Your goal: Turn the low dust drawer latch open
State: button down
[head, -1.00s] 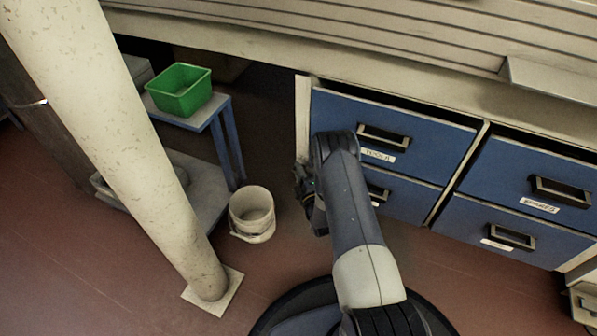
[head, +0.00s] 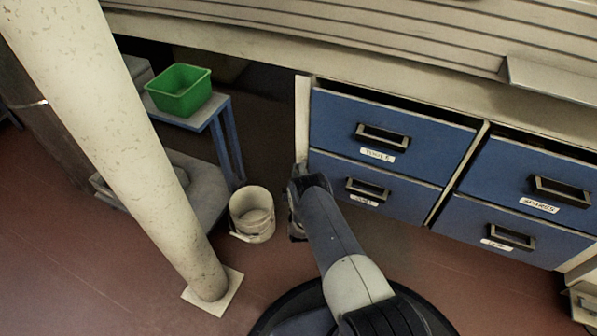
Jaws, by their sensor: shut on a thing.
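The low dust drawer (head: 400,193) is the lower blue drawer at the left of the cabinet, with a dark handle (head: 367,189) and a white label (head: 363,200). It looks closed. My gripper (head: 294,212) is at the drawer's lower left end, beside the cabinet's left edge and to the left of the handle. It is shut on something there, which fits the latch. The latch itself cannot be seen, as my wrist and forearm cover that corner. How far the latch is turned cannot be told.
The tools drawer (head: 425,137) is above, and more blue drawers (head: 530,178) are at the right. A pale bucket (head: 251,214) stands close left of my gripper. A thick pale post (head: 130,150) and a blue-legged table (head: 213,113) with a green bin (head: 180,90) are further left.

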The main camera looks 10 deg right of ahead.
jog(key=shift+d+f+m+g+h, duration=0.1)
jog(key=shift+m+g+h, duration=0.35)
jog(key=shift+m+h, duration=1.55)
jog(key=shift+d+f+m+g+h, duration=0.1)
jog(key=shift+m+g+h, duration=0.35)
jog(key=shift+m+h, duration=1.75)
jog(key=shift+m, duration=0.3)
jog(key=shift+r, duration=0.1)
jog(key=c, duration=1.4)
grip_release()
jog(key=shift+w, duration=0.1)
jog(key=shift+a, duration=0.1)
